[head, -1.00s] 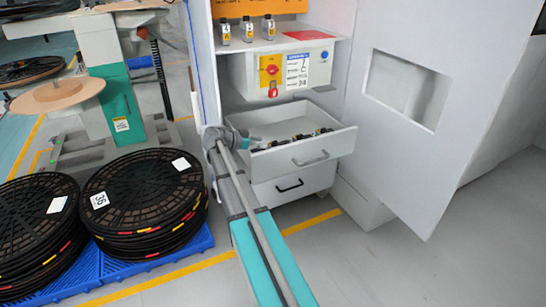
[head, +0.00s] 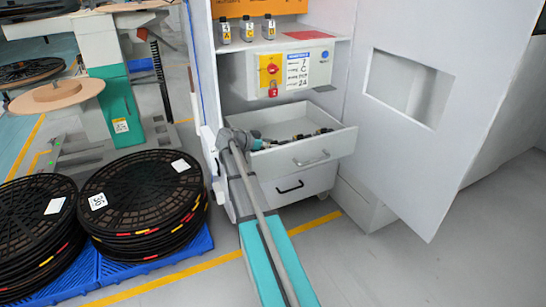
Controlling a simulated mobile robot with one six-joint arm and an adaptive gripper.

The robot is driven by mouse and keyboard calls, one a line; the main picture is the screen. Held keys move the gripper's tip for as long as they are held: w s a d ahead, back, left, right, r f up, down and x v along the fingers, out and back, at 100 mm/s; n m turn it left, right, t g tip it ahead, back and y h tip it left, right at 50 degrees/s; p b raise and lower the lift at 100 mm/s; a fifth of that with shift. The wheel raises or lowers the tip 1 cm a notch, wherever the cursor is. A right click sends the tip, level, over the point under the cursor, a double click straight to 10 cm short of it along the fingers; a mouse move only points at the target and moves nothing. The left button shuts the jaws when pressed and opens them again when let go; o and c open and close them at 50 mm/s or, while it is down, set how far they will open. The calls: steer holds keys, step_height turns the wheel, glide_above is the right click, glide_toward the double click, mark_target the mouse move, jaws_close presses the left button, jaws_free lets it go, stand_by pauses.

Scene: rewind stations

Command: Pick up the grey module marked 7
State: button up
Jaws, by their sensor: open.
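Several small dark modules (head: 301,136) lie in the open drawer (head: 335,148) of the white cabinet. They are too small for me to read any marking, so I cannot tell which one is marked 7. My gripper (head: 268,144) is at the left side of the drawer, over its inside, near the modules. The gripper is small and partly hidden by my own arm, and I see nothing held in it. Several grey modules with yellow labels (head: 247,29) stand upright on the shelf above; none clearly reads 7.
A control box (head: 288,69) with a red-and-yellow switch and a label showing 7 is above the drawer. The cabinet door (head: 405,150) stands open at right. Stacked black reels (head: 145,205) sit on a blue pallet (head: 160,256) at left. The floor at lower right is clear.

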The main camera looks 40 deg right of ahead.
stand_by(0.4)
jaws_close()
